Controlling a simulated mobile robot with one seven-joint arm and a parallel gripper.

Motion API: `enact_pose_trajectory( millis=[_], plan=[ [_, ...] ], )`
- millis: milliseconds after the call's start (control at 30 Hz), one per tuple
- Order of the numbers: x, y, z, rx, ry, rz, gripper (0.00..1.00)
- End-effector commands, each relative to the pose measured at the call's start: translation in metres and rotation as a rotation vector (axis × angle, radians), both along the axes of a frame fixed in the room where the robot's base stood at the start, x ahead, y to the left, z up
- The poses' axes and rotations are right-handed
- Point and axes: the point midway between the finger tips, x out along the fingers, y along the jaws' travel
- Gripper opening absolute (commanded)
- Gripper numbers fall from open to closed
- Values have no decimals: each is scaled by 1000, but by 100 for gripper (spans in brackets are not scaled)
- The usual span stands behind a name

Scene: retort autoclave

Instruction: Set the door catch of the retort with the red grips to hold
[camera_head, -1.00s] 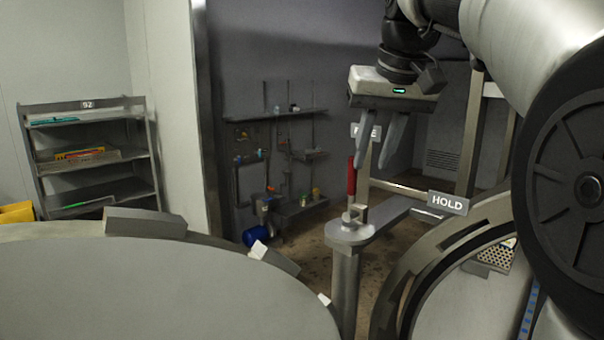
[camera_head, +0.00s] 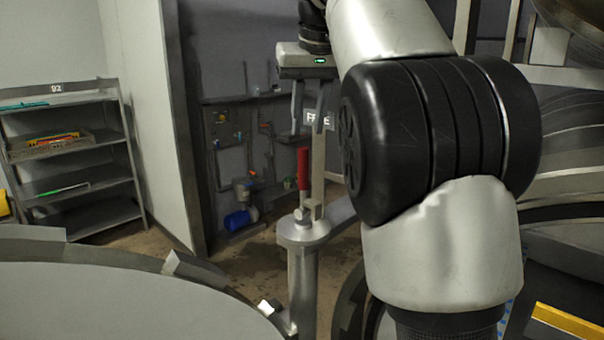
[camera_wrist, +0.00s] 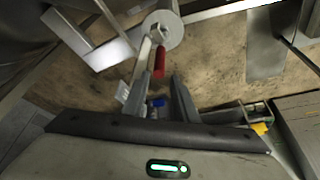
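The door catch has an upright red grip (camera_head: 302,170) on a grey post (camera_head: 303,270). A FREE sign (camera_head: 322,121) stands behind my gripper's fingers. My gripper (camera_head: 306,130) hangs just above the red grip, fingers pointing down. In the wrist view, the red grip (camera_wrist: 159,62) shows beyond and between the fingertips of my gripper (camera_wrist: 163,80), with a gap between the fingers. It is open and empty. The post top (camera_wrist: 170,28) is further up in that view. The HOLD sign is not visible; my arm covers the area right of the catch.
A large round grey door (camera_head: 110,300) fills the lower left, with lugs on its rim. A shelf rack (camera_head: 75,170) marked 92 stands at the left wall. Pipes and a blue object (camera_head: 237,220) are at the back wall. Open floor (camera_head: 150,245) lies between.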

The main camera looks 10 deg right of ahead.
Motion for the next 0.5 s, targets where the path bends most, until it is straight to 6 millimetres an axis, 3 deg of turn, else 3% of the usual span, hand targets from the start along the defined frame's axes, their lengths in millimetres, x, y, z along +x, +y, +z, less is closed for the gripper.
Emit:
enact_pose_trajectory(
  millis=[500],
  plan=[
    [42, 1, -104, -1, 4, 0, 26]
  ],
)
